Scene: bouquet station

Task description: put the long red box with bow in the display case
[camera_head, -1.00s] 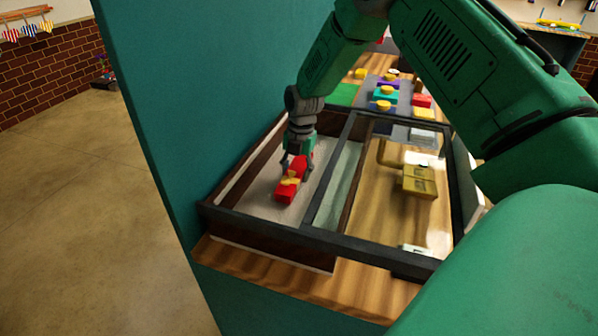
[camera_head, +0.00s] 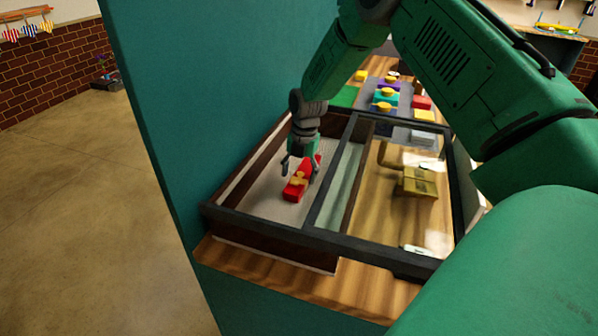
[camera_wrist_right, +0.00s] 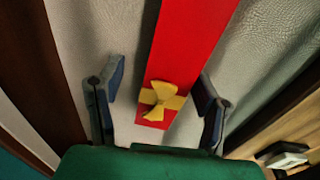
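The long red box with a yellow bow (camera_head: 296,187) lies on the pale floor of the left compartment of the dark-framed display case (camera_head: 285,233). In the right wrist view the red box (camera_wrist_right: 190,50) runs lengthwise between my fingers, with its bow near the close end. My right gripper (camera_head: 301,168) is low inside the case over the box. In the wrist view its two fingers (camera_wrist_right: 158,97) are spread wide, with a clear gap on the left and a smaller one on the right. My left gripper is not in view.
A divider and the case's dark walls stand close beside my right gripper. A tan box (camera_head: 419,183) is in the right compartment. Several colourful boxes (camera_head: 385,97) stand behind the case. A teal panel (camera_head: 200,90) rises on the left.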

